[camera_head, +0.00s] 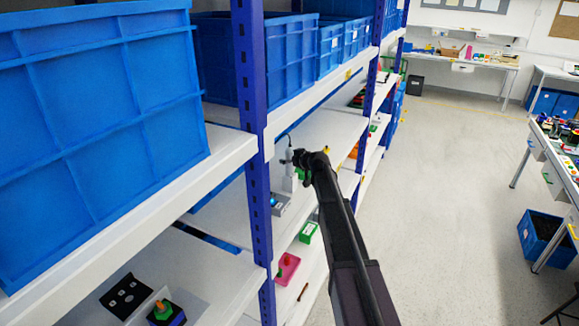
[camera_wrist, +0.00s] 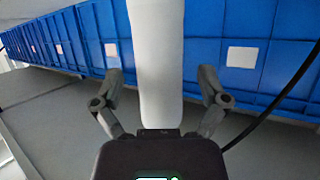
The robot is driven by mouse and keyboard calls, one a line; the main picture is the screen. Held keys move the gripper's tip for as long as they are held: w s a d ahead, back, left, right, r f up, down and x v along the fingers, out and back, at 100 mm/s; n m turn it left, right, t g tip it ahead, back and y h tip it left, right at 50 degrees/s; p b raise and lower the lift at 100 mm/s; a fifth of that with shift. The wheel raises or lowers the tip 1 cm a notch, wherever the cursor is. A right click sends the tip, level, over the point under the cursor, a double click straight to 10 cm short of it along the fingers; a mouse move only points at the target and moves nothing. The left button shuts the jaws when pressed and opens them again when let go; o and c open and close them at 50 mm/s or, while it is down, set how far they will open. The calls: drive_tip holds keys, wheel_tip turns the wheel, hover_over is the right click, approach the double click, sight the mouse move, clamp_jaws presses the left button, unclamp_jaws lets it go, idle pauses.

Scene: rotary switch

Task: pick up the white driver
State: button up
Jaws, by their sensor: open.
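The white driver (camera_wrist: 158,60) runs down the middle of the wrist view as a large smooth white body, its top cut off by the frame edge. My gripper (camera_wrist: 162,80) has its two dark fingers spread, one on each side of the driver, with gaps visible between them and it. In the head view the white driver (camera_head: 288,176) is a small upright pale shape at the shelf, and my gripper (camera_head: 296,159) is beside its upper part. My gripper and arm partly hide that area.
A black cable (camera_wrist: 275,105) curves at the right in the wrist view. Blue bins (camera_wrist: 260,55) line the background. A blue rack post (camera_head: 249,90) and white shelf edges (camera_head: 310,92) stand close to my arm. A grey box (camera_head: 281,204) lies below the driver. The aisle floor (camera_head: 450,190) is clear.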

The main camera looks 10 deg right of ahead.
idle(0.5)
clamp_jaws()
drive_tip(key=shift+r, duration=0.25)
wheel_tip(320, 180, up, 10)
drive_tip(key=p, duration=1)
drive_tip(key=shift+f, duration=0.25)
idle(0.4)
